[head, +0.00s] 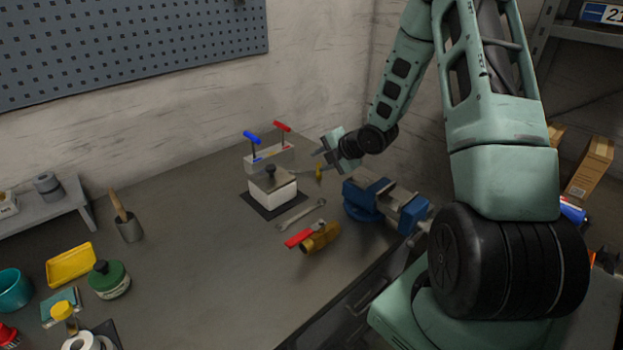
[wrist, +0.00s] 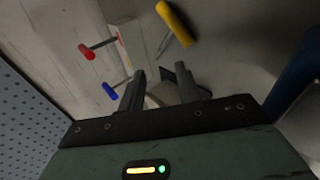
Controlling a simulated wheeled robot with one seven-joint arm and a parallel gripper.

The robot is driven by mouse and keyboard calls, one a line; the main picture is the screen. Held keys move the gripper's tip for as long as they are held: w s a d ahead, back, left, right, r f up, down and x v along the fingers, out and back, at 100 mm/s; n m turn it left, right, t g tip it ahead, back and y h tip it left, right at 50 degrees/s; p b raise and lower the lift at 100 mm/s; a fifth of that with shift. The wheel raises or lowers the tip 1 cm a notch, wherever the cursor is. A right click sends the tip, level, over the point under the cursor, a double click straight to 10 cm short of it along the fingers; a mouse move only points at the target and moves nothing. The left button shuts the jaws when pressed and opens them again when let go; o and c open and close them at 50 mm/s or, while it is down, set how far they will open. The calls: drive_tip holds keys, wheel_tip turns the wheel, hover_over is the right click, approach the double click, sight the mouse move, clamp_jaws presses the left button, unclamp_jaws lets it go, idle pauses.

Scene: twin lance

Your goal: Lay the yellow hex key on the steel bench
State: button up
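The yellow hex key (head: 318,173) shows its yellow handle just below my gripper (head: 322,153) in the head view, over the far right part of the steel bench (head: 205,235). In the wrist view the yellow hex key (wrist: 175,23) is at the top, its thin shaft slanting down and left. It lies outside the gap between the fingers of my gripper (wrist: 161,72). The fingers are apart with nothing between them. I cannot tell whether the key touches the bench.
A pale holder (head: 270,158) with blue and red hex keys stands left of my gripper, behind a lidded white box (head: 273,192). A blue vise (head: 385,203), a wrench (head: 301,214) and a brass valve (head: 320,239) are nearby. The bench's middle is clear.

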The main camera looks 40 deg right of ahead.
drive_tip(key=shift+p+v, duration=0.7)
drive_tip(key=shift+v, duration=1.45)
drive_tip(key=shift+r, duration=0.1)
wheel_tip(320, 180, up, 8)
drive_tip(key=s+p, duration=0.2)
drive_tip(key=p, duration=0.4)
drive_tip(key=shift+s+d, duration=0.15)
